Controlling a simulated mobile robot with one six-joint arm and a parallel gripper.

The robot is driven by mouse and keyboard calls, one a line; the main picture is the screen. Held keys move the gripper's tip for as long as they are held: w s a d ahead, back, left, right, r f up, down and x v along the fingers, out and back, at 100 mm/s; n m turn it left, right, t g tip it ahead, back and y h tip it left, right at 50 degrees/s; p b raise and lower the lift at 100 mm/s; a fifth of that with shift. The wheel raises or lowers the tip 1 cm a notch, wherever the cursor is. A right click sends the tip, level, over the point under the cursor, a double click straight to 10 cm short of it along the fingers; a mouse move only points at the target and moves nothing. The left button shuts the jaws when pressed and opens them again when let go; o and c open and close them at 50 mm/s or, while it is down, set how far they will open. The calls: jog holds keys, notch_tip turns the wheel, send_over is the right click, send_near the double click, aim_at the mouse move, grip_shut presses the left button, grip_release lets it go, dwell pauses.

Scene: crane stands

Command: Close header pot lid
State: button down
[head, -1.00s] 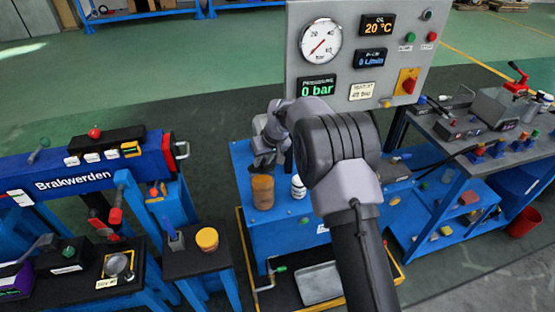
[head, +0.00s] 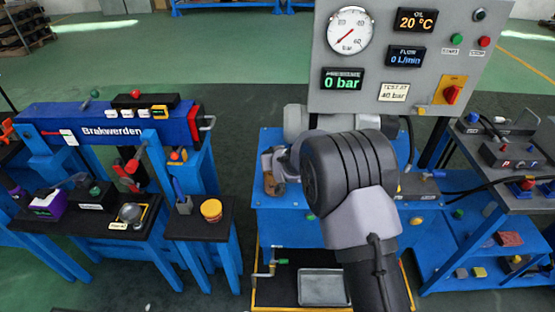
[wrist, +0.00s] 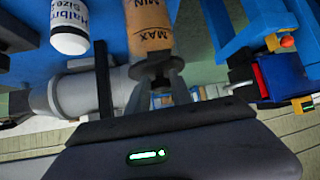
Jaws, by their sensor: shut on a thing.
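The header pot (wrist: 148,22) is an amber cylinder marked MIN and MAX in the wrist view. Its dark round lid (wrist: 158,66) shows at the pot's near end, close to it. I cannot tell whether the lid is fully seated. My gripper (wrist: 158,82) is shut on the lid at this end. In the head view only a brown part of the pot (head: 279,188) shows on the blue bench (head: 290,230), mostly hidden behind my gripper (head: 275,165).
A white Haibrn-labelled bottle (wrist: 69,25) stands beside the pot. A grey panel with gauge (head: 348,30) rises behind my arm. A blue Brakwerden rig (head: 75,122) and a black side table with a yellow-topped jar (head: 211,210) stand to the left.

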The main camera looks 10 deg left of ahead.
jog(key=shift+s+f, duration=0.3)
jog(key=shift+f, duration=0.35)
jog(key=c, duration=1.4)
grip_release()
jog(key=shift+o, duration=1.3)
jog(key=shift+s, duration=0.1)
jog(key=shift+s+d+r, duration=0.15)
jog(key=shift+s+r, duration=0.05)
jog(key=shift+r, duration=0.15)
jog(key=p+v, duration=0.4)
jog(key=v, duration=1.2)
jog(key=shift+r+p, duration=0.35)
jog(key=shift+r, duration=0.15)
jog(key=shift+s, duration=0.1)
